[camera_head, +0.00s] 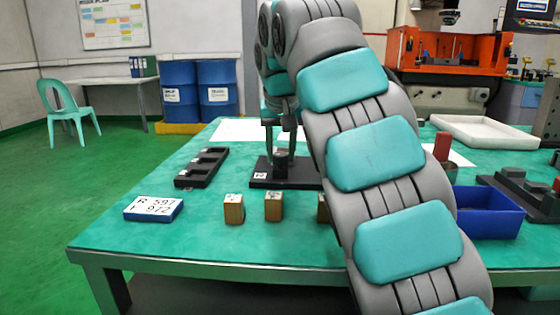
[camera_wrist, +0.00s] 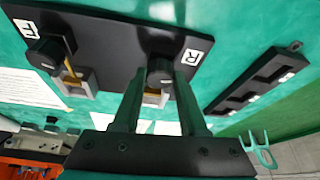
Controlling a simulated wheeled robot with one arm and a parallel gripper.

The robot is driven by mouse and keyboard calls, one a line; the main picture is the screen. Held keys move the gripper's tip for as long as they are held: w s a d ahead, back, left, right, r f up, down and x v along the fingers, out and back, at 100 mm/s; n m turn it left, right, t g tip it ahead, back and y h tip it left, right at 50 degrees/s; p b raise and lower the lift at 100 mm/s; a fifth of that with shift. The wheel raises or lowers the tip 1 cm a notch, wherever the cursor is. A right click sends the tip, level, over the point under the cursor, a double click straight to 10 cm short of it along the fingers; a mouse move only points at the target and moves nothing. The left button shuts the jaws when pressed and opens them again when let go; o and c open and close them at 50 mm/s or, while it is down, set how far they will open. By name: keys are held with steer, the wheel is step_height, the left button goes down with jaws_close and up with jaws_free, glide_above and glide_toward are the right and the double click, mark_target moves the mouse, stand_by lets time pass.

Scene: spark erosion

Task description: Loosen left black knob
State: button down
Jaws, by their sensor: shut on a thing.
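A black fixture plate (camera_head: 262,181) lies on the green table; in the wrist view the plate (camera_wrist: 112,38) carries two black knobs and two white labels. My gripper (camera_head: 281,148) points down over the plate. In the wrist view my gripper (camera_wrist: 161,75) has one finger on each side of the black knob by the "R" label (camera_wrist: 160,71) and is shut on it. This is the left knob as the head view sees the plate. The other black knob (camera_wrist: 45,54) stands clear of the fingers; my arm hides it in the head view.
A black slotted rack (camera_head: 201,167) lies left of the plate. A blue-edged number block (camera_head: 153,208) and wooden blocks (camera_head: 234,209) sit nearer the front edge. A blue bin (camera_head: 486,213) and a white tray (camera_head: 485,133) stand to the right.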

steer(key=n+y, duration=0.1)
steer(key=n, duration=0.2)
steer(key=shift+d+n+b, duration=0.1)
steer(key=shift+n+b, duration=0.25)
steer(key=shift+n, duration=0.05)
steer(key=n, duration=0.1)
steer(key=n+g+y+p, duration=0.1)
steer(key=n, duration=0.1)
steer(key=shift+w+d+r+n+y, duration=0.1)
steer(key=shift+r+n+y, duration=0.05)
steer(key=shift+n+y, duration=0.15)
steer(key=n+p, duration=0.1)
steer(key=n, duration=0.1)
steer(key=n+g+y+p, duration=0.1)
steer(key=n+p, duration=0.1)
steer(key=shift+w+r+g, duration=0.1)
steer(key=shift+r+g, duration=0.05)
steer(key=shift+g, duration=0.15)
steer(key=shift+w+n+g+p, duration=0.1)
steer(key=shift+n+g+p, duration=0.4)
steer(key=shift+n+p, duration=1.05)
steer(key=shift+f+n+y, duration=0.2)
steer(key=shift+n+y, duration=0.05)
steer(key=shift+y, duration=0.05)
steer(key=shift+c, duration=2.2)
jaws_free()
steer(key=shift+d, duration=0.1)
